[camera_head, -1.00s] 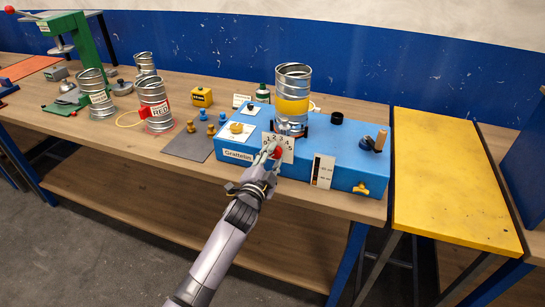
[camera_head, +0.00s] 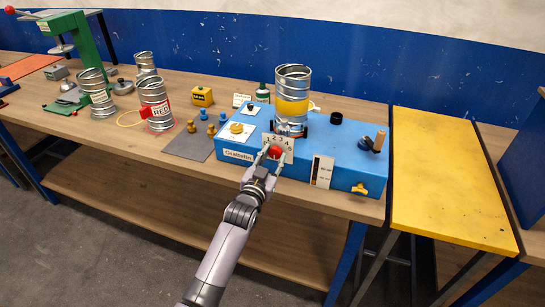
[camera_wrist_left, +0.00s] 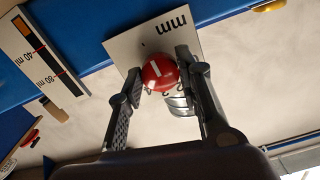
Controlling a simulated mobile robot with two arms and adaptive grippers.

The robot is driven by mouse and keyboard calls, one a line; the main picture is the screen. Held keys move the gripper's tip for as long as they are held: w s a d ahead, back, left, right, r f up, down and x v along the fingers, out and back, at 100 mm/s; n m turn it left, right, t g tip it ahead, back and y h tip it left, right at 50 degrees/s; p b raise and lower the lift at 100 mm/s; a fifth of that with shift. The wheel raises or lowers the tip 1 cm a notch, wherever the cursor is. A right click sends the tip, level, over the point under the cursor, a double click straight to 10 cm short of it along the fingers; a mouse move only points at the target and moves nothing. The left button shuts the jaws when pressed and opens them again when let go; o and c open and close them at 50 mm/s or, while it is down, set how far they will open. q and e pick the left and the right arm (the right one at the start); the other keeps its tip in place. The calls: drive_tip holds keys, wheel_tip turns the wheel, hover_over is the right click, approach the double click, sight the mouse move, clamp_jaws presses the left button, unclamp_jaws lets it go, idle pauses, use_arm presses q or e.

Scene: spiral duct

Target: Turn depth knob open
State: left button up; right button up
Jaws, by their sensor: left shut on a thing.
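The depth knob is a round red knob (camera_head: 275,152) with a white line. It sits on a white plate with numbers (camera_head: 289,145) on the front of the blue machine (camera_head: 335,155). My left gripper (camera_head: 270,157) has its fingers on either side of the knob and is shut on it. The left wrist view shows the red knob (camera_wrist_left: 160,72) between the two fingertips (camera_wrist_left: 160,75), with the plate marked "mm" (camera_wrist_left: 128,45) behind it. The fingers and knob hide some of the numbers. My right gripper is not in view.
A metal duct with a yellow band (camera_head: 292,105) stands on the machine above the knob. A gauge strip (camera_head: 322,171) and a yellow tap (camera_head: 360,189) are to its right. A yellow table (camera_head: 450,180) stands at the right. Duct pieces (camera_head: 155,105) stand at the left.

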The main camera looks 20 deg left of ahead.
use_arm(q)
drive_tip(key=shift+f+n, duration=0.1)
drive_tip(key=shift+n, duration=0.2)
idle(0.4)
drive_tip(key=o, duration=1.2)
drive_tip(key=shift+c, duration=0.2)
drive_tip(key=s, duration=1.2)
drive_tip(key=shift+a, duration=0.2)
